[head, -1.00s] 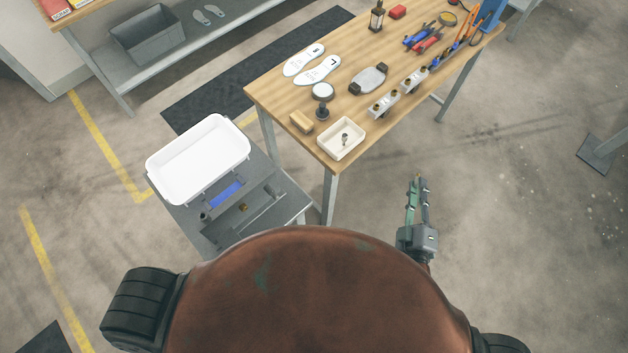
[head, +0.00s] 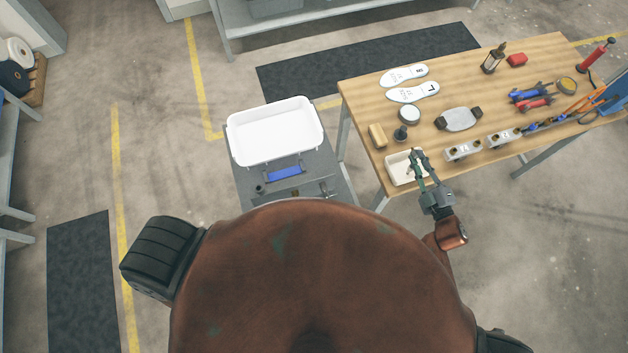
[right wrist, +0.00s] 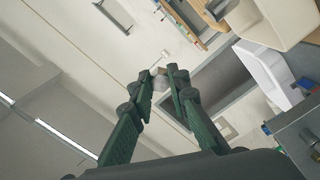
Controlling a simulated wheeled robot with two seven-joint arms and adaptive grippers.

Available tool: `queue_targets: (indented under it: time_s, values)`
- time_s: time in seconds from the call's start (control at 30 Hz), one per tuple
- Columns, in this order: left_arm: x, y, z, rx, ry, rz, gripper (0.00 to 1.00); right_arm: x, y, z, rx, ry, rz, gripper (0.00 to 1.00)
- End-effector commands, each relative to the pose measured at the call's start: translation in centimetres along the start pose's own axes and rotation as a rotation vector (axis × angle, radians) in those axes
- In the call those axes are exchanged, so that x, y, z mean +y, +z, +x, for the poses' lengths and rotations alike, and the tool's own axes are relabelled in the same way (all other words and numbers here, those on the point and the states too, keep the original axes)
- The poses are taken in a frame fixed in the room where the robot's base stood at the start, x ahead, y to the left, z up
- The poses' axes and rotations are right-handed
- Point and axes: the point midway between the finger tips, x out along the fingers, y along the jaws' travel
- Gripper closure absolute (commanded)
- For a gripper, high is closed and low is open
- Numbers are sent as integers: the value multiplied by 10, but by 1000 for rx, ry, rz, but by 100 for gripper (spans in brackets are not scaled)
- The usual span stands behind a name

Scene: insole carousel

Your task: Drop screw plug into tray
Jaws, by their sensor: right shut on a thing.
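My right gripper (head: 418,156) is at the near corner of the wooden table, over or just in front of a small cream tray (head: 391,172). In the right wrist view, its fingers (right wrist: 160,76) are nearly together on a small, indistinct greyish thing (right wrist: 157,72), likely the screw plug. The cream tray also shows in the right wrist view (right wrist: 282,18), to the right of the fingertips. A large white tray (head: 274,160) stands on the grey cart to the left and looks empty. My left gripper is not in view.
The wooden table (head: 440,90) holds white insoles (head: 412,91), a wooden block (head: 378,135), a dark stamp-like knob (head: 401,133), pale blocks with brass-coloured parts (head: 463,150) and several tools. The grey cart (head: 245,185) carries a blue piece (head: 285,173). The floor at right is clear.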

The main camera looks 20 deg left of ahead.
Motion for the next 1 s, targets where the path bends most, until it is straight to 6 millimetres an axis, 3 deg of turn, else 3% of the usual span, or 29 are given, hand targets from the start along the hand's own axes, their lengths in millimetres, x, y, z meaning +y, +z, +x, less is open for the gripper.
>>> queue_targets:
  time_s: [0.03, 0.1, 0.27, 0.8, 1.0]
  values:
    - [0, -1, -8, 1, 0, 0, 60, 13, 10, 3, 12, -8, -5, 100]
    - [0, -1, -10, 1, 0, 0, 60, 19, 20, 4, 22, -13, -2, 100]
    - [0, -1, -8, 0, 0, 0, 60, 20, 30, 4, 27, -16, 2, 100]
    - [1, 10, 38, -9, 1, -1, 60, -27, 57, 4, 25, -14, 2, 100]
    - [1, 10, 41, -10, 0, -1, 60, -30, 59, 4, 26, -14, 1, 100]
